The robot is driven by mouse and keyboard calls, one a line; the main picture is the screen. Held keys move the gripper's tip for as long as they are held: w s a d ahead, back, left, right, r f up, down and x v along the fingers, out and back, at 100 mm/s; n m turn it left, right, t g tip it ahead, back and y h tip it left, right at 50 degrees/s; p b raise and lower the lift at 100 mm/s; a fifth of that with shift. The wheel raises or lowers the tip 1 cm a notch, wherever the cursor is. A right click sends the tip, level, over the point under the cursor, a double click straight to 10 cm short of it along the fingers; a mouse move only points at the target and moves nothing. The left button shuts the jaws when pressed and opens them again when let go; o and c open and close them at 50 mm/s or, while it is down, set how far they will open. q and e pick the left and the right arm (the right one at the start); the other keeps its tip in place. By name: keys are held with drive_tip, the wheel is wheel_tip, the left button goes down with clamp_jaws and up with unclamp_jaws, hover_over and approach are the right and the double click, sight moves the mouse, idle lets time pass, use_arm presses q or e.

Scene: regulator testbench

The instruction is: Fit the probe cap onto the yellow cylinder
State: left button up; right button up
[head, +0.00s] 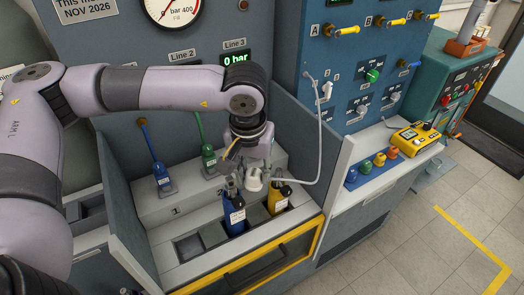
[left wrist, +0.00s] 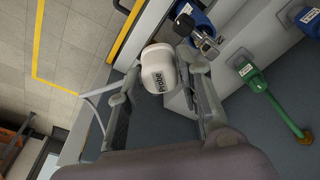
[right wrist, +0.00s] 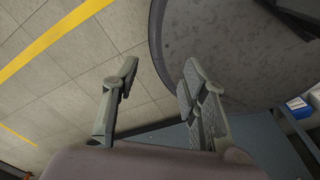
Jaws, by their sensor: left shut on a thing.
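The white probe cap (head: 254,181), marked "Probe", is held between the fingers of my left gripper (head: 250,168). It also shows in the left wrist view (left wrist: 158,70), with a pale cable trailing from it. The yellow cylinder (head: 278,201) stands upright in the bench slot, just right of and below the cap in the head view. The cap looks apart from it, though the exact gap is hard to tell. In the left wrist view I cannot make out the yellow cylinder. My right gripper (right wrist: 160,72) is open and empty over the floor.
A blue cylinder (head: 235,218) with a metal valve stands left of the yellow one. The cable (head: 321,140) runs to the right panel. A yellow-framed drawer front (head: 260,262) and side walls bound the bay.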

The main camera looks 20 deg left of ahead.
use_arm(q)
drive_tip(key=w+f+n, duration=0.1)
drive_tip(key=w+n, duration=0.1)
drive_tip(key=w, duration=0.2)
drive_tip(key=w+d+f+n, duration=0.1)
drive_tip(key=w+f+n, duration=0.1)
drive_tip(key=w, duration=0.3)
drive_tip(key=w+d+f+n+p, duration=0.1)
drive_tip(key=w+n, duration=0.3)
drive_tip(key=shift+w+d+f+g+y, duration=0.2)
drive_tip(key=shift+w+g+y, duration=0.15)
drive_tip(key=shift+g+y, duration=0.05)
drive_tip(key=shift+a+f, duration=0.1)
drive_tip(key=shift+a, duration=0.1)
drive_tip(key=shift+a+f+n, duration=0.1)
drive_tip(key=shift+f+n, duration=0.2)
drive_tip(key=shift+f, duration=0.05)
drive_tip(key=shift+w+f, duration=0.1)
drive_tip(key=shift+f, duration=0.1)
drive_tip(key=shift+f+b, duration=0.45)
drive_tip(key=shift+f, duration=0.15)
use_arm(e)
drive_tip(key=shift+w+d+f, duration=0.1)
drive_tip(key=shift+w+d, duration=0.5)
drive_tip(key=shift+w, duration=0.05)
